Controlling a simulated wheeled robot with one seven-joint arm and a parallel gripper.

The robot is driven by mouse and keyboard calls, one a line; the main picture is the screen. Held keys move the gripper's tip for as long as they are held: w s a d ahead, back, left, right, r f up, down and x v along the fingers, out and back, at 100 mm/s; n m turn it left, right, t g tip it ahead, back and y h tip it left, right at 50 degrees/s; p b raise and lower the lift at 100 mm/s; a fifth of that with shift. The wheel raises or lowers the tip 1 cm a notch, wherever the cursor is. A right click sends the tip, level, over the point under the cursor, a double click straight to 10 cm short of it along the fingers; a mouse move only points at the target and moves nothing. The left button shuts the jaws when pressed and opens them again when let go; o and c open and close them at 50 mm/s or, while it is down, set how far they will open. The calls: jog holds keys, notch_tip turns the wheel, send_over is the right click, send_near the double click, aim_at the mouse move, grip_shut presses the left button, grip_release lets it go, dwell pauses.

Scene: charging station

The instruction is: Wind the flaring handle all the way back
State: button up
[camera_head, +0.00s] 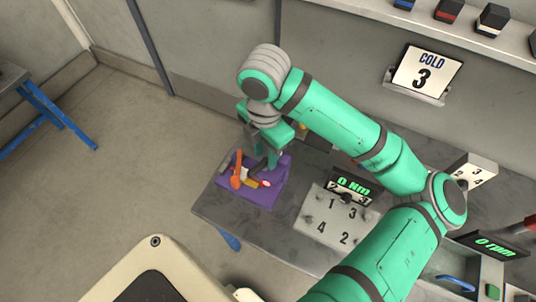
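The flaring tool sits on a purple base (263,196) near the left end of the grey workbench. An orange handle (237,172) stands up at its left side. A yellow part (252,183) and a small red-and-white part (265,184) lie by it on the base. My gripper (260,162) points down from above, just right of and behind the orange handle. A gap shows between the handle and the gripper's right finger. The fingers overlap the tool in this view, so their spacing and any contact are unclear.
The workbench (216,203) holds a numbered panel (328,215) with a "0 Nm" display (350,187) to the right. A wall sign (427,72) reads "COLD 3". A blue-legged table (55,118) stands at far left. Floor left of the bench is clear.

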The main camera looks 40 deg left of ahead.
aim_at(265, 160)
notch_tip(265, 160, up, 10)
jog(key=shift+s+f, duration=0.15)
jog(key=shift+f, duration=0.05)
dwell(0.3)
